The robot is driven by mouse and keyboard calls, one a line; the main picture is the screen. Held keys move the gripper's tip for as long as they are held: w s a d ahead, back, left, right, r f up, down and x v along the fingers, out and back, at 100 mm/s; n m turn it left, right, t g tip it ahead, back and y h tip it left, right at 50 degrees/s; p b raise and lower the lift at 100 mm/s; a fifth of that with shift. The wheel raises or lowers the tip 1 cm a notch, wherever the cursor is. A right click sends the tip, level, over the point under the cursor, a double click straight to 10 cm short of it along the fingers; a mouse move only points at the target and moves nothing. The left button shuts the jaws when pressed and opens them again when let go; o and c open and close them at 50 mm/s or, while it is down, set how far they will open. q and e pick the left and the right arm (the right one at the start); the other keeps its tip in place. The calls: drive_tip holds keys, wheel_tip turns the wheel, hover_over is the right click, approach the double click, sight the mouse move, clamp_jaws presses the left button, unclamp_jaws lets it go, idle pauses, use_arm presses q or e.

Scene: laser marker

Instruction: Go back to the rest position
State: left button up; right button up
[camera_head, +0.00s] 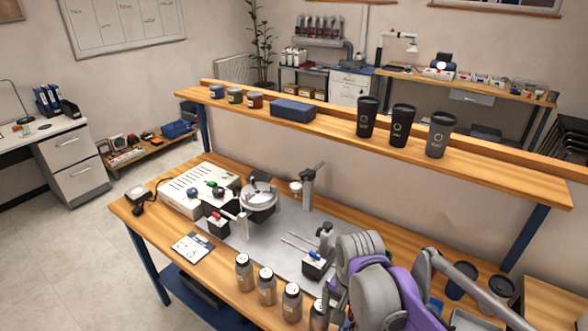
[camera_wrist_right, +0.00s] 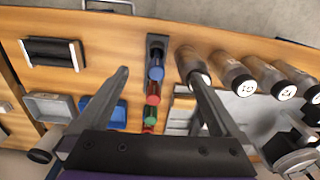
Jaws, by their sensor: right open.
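My right arm, grey and purple, rises at the lower right of the head view, over the front right of the wooden workbench (camera_head: 150,216). Its fingertips cannot be made out there. In the right wrist view my right gripper (camera_wrist_right: 158,72) has its two fingers spread wide with nothing held. Between the fingers, below on the bench, is a dark holder (camera_wrist_right: 156,45) with a row of blue, red and green items. The right finger overlaps a capped bottle (camera_wrist_right: 190,62) in the picture; contact cannot be told. My left gripper is in neither view.
Bottles with white tops (camera_head: 267,286) line the bench's front edge. The marking machine (camera_head: 260,199) and fixtures stand on a grey plate. Three dark tumblers (camera_head: 402,127) and a blue box (camera_head: 292,110) sit on the raised shelf. A blue tray (camera_wrist_right: 108,112) lies near the gripper.

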drive_tip(key=s+d+f+n+t, duration=0.3)
drive_tip(key=s+d+n, duration=0.3)
drive_tip(key=s, duration=0.5)
drive_tip(key=shift+s+d+f+t, duration=0.2)
drive_tip(key=shift+s+f+t, duration=0.15)
drive_tip(key=shift+t, duration=0.55)
